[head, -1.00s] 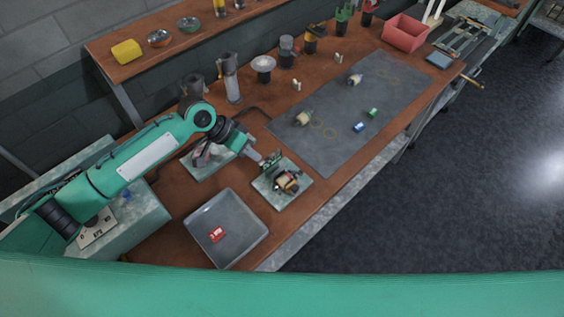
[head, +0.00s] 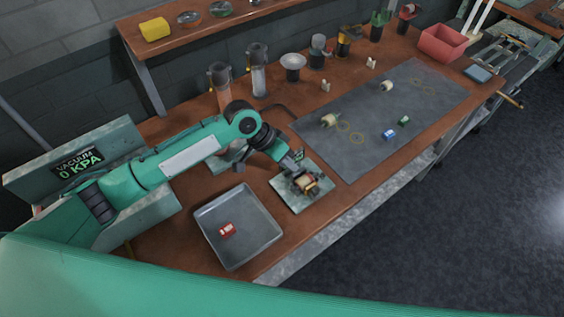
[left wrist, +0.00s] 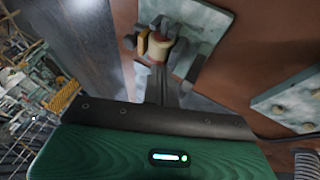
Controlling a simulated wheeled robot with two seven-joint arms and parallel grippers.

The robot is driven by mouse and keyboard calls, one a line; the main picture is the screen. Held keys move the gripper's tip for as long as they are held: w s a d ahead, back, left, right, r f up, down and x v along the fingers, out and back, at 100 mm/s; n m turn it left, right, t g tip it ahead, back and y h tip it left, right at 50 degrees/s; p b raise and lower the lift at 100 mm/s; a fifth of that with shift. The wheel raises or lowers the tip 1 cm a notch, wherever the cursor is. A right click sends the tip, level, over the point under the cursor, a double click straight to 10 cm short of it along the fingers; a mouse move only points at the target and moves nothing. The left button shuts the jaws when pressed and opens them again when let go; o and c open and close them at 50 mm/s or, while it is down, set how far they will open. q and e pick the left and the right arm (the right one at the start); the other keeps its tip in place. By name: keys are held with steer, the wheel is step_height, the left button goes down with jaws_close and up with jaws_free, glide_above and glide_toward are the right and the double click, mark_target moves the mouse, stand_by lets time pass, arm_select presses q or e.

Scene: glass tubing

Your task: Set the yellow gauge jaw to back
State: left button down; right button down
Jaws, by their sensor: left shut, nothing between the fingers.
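The gauge (head: 305,184) stands on a small pale green plate (head: 288,199) near the bench's front edge. It has a cream body and dark parts. In the left wrist view the cream body (left wrist: 158,50) shows with a yellow jaw piece (left wrist: 142,43) at its left. My left gripper (head: 293,165) is at the gauge's back side in the head view. In the left wrist view its shut fingers (left wrist: 164,78) reach toward the cream body, with nothing between them. I cannot tell whether they touch it. The exact jaw setting is not readable. My right gripper is not in view.
A grey tray (head: 263,252) with a red piece (head: 227,230) lies left of the plate. A grey mat (head: 360,155) with small blue and green pieces lies to the right. Tubes and tools stand along the back, with a red bin (head: 443,43) at the far right.

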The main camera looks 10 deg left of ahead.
mark_target(312, 185)
arm_select(q)
steer(key=b+x, duration=0.1)
steer(key=x, duration=0.1)
steer(key=shift+d+f+b, duration=0.1)
steer(key=shift+f+b, duration=0.2)
steer(key=shift+b, duration=0.1)
steer(key=shift+s+d+f+b, duration=0.15)
steer(key=shift+s+d+b, duration=0.2)
steer(key=shift+d, duration=0.25)
steer(key=shift+s+d+f+b, duration=0.15)
steer(key=shift+s+d+b, duration=0.1)
steer(key=shift+s+d, duration=0.5)
steer(key=shift+d, duration=0.15)
steer(key=shift+s+d, duration=0.1)
steer(key=shift+d, duration=0.1)
